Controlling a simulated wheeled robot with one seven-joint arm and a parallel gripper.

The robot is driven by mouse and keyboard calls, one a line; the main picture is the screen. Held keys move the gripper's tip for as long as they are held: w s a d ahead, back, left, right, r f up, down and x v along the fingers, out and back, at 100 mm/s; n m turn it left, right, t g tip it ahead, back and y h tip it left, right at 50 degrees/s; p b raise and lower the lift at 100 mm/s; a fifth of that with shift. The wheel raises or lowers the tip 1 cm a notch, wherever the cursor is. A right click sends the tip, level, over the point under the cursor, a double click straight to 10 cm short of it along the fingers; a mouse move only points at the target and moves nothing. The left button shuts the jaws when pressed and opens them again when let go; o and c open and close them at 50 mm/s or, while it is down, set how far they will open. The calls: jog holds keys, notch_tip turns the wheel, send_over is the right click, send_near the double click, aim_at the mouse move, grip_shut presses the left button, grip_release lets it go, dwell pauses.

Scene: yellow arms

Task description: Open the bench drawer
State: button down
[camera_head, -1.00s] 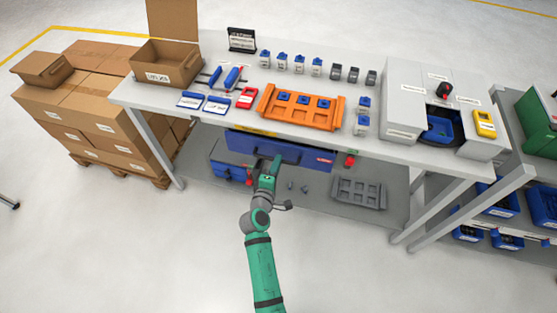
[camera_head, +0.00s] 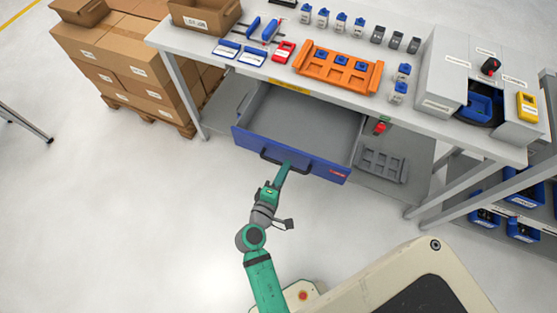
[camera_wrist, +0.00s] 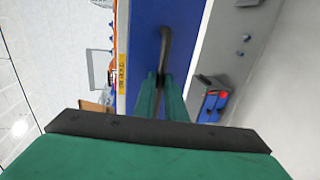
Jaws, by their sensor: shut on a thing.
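The bench drawer (camera_head: 300,115) is pulled well out from under the bench top in the head view. Its grey inside is visible and looks empty. Its blue front (camera_head: 325,168) faces me and carries a dark bar handle (camera_head: 268,155). My gripper (camera_head: 283,170) is at the drawer front, shut on the handle. In the wrist view my green fingers (camera_wrist: 162,88) close around the dark handle (camera_wrist: 165,45) in front of the blue drawer face (camera_wrist: 146,30). The exact contact is partly hidden by the fingers.
The bench top (camera_head: 215,60) holds an orange tray (camera_head: 325,72) and several small blue and grey parts. A grey tray (camera_head: 382,165) lies on the lower shelf. Boxes (camera_head: 120,55) are stacked at the left. The floor left of my arm is clear.

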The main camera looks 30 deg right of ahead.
jog(key=shift+s+a, duration=0.2)
jog(key=shift+a, duration=0.1)
jog(key=c, duration=1.8)
grip_release()
jog(key=shift+a, duration=0.1)
jog(key=v, duration=1)
jog(key=shift+s+a, duration=0.2)
jog(key=shift+s, duration=0.1)
